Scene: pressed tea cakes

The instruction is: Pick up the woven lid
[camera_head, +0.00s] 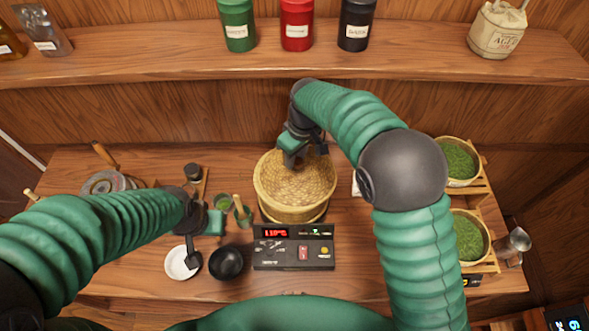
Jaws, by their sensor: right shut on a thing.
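The round, straw-coloured woven lid (300,188) tops the woven basket (292,213) at the middle of the table, just behind the scale. My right gripper (292,160) reaches down over the lid's far side and is shut on it; its fingertips are partly hidden by the gripper body. I cannot tell whether the lid rests on the basket or is slightly raised. My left gripper (191,258) hangs at the left over the white bowl, apart from the lid; its jaw opening is unclear.
The black scale (293,256) with a red readout stands in front of the basket. A white bowl (178,267), a black bowl (226,264) and small green cups are at left. Two baskets of green leaves (457,160) are at right. A shelf (200,64) with canisters runs behind.

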